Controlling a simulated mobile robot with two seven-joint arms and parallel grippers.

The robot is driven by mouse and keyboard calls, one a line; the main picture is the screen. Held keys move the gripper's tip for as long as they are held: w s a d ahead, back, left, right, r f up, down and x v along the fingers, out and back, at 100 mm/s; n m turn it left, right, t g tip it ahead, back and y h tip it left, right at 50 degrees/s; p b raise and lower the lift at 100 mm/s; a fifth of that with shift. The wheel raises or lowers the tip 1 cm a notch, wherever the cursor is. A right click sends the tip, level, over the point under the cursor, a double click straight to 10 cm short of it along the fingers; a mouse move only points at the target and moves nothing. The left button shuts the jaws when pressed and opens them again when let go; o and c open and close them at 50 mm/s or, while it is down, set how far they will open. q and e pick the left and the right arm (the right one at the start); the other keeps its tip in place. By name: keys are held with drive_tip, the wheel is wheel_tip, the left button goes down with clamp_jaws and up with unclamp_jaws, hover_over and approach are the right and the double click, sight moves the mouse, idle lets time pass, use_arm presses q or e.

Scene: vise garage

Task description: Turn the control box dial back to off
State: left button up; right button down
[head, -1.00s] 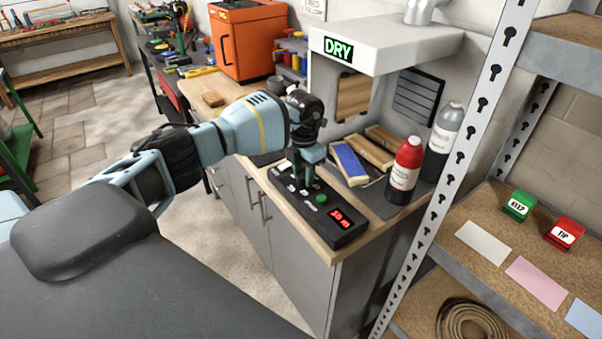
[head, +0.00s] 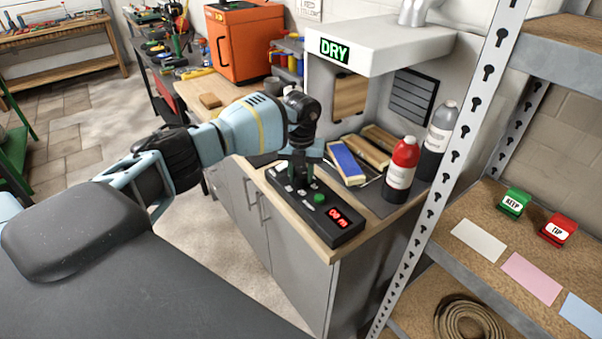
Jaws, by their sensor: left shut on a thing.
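The control box (head: 342,236) is a long black box on the wooden counter. It has a red lit display (head: 338,217) at its near end, a green button (head: 320,197) and small white marks. My left gripper (head: 301,181) points down onto the far part of the box and is shut on the dial there. The fingers hide the dial, so its setting cannot be read. My right gripper is not in view.
A lit DRY sign (head: 335,50) is on the hood above. A red bottle (head: 403,165) and a grey bottle (head: 438,136) stand right of the box. A blue-topped block (head: 346,163) lies behind it. A metal shelf post (head: 452,155) rises at the right.

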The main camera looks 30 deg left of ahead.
sight(301, 174)
use_arm(q)
drive_tip(key=shift+f, duration=0.1)
idle(0.3)
drive_tip(key=o, duration=1)
drive_tip(key=shift+r, duration=3.95)
